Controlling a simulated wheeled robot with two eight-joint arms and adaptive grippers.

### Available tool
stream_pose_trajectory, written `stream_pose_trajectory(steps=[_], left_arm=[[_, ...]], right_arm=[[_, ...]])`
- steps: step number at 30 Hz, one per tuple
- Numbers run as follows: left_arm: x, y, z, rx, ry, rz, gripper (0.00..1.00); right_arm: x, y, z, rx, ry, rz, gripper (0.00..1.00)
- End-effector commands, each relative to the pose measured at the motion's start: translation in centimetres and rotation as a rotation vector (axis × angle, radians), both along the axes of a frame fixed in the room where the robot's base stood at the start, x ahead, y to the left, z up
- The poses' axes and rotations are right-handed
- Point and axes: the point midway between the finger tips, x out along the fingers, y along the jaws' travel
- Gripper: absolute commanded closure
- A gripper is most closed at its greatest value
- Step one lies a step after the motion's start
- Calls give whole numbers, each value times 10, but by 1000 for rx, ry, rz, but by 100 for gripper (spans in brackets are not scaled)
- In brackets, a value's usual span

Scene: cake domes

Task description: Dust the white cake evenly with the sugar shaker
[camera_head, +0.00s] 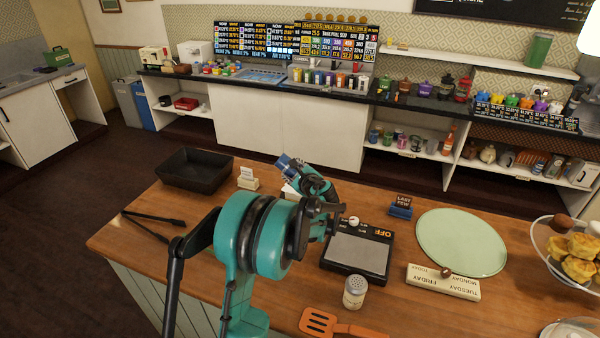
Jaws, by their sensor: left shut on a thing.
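A sugar shaker (355,291) with a pale body and a perforated metal top stands upright on the wooden counter, below the black scale. My left arm crosses the middle of the head view, and its dark gripper (327,212) is just left of the scale. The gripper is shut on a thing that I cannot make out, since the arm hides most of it. A small part of a white thing (289,191) shows behind the arm; I cannot tell whether it is the cake. My right gripper is not in view.
The black scale (359,249), a green round board (461,241), and a calendar block (443,283) are on the counter. An orange spatula (320,322) lies in front. A black tray (195,170) is at the back left. Pastries (582,246) stand at right.

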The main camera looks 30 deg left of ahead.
Motion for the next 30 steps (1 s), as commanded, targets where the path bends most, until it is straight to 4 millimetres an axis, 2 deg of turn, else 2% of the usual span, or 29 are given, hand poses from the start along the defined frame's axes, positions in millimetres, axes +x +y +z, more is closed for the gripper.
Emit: stream_pose_trajectory(steps=[5, 16, 22, 30], left_arm=[[3, 6, 0, 1, 1, 0, 88], [43, 13, 0, 1, 0, -1, 88], [42, 22, 0, 0, 0, 1, 88], [36, 51, 0, 1, 0, 1, 88]], right_arm=[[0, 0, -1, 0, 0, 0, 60], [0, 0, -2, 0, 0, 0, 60], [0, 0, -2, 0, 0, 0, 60], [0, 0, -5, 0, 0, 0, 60]])
